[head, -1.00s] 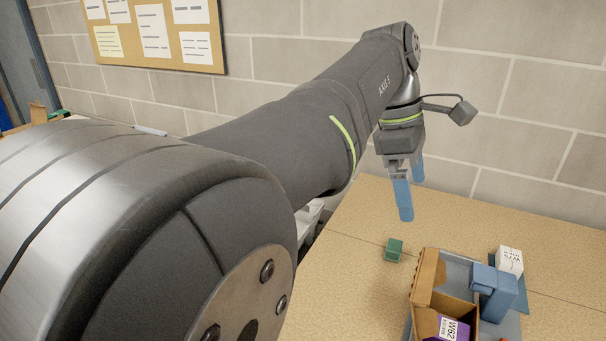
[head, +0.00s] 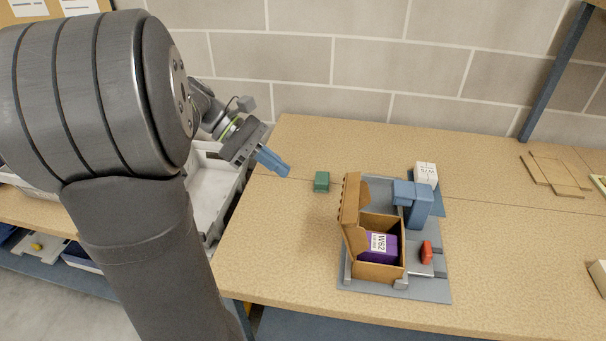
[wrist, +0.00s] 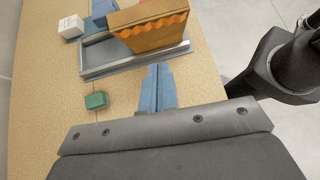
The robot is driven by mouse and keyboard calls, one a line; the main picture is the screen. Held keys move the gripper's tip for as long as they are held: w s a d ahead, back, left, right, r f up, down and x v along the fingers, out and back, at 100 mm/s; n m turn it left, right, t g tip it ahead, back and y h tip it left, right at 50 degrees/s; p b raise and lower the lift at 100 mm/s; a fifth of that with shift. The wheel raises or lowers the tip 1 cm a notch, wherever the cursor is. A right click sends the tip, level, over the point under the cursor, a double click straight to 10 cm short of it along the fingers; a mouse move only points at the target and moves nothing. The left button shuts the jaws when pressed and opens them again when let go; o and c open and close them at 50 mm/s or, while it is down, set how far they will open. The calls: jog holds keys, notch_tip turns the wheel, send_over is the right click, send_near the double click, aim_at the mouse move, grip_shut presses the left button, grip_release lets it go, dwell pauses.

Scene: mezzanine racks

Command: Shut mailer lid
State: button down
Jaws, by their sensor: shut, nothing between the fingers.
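The brown cardboard mailer (head: 378,271) stands open on a grey fixture plate (head: 428,291). Its lid (head: 352,212) stands up at the left side, about upright. A purple box labelled W62 (head: 388,248) lies inside the mailer. In the wrist view the lid's brown wavy-edged flap (wrist: 150,27) is at the top, ahead of the fingers. My gripper (head: 284,170) is shut and empty, with blue fingers. It is above the table, to the left of the mailer and apart from the lid. The fingers also show together in the wrist view (wrist: 159,72).
A green block (head: 322,181) lies between my gripper and the fixture. A blue stand (head: 416,205) and a white box (head: 426,173) are behind the mailer, and a red piece (head: 427,252) is on its right. The table's left front is clear.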

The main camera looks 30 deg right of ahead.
jog(key=s+d+f+h, duration=0.2)
jog(key=s+d+f, duration=0.3)
jog(key=s+d, duration=0.2)
jog(key=shift+s+f, duration=0.2)
jog(key=shift+s, duration=0.1)
dwell(0.3)
dwell(0.4)
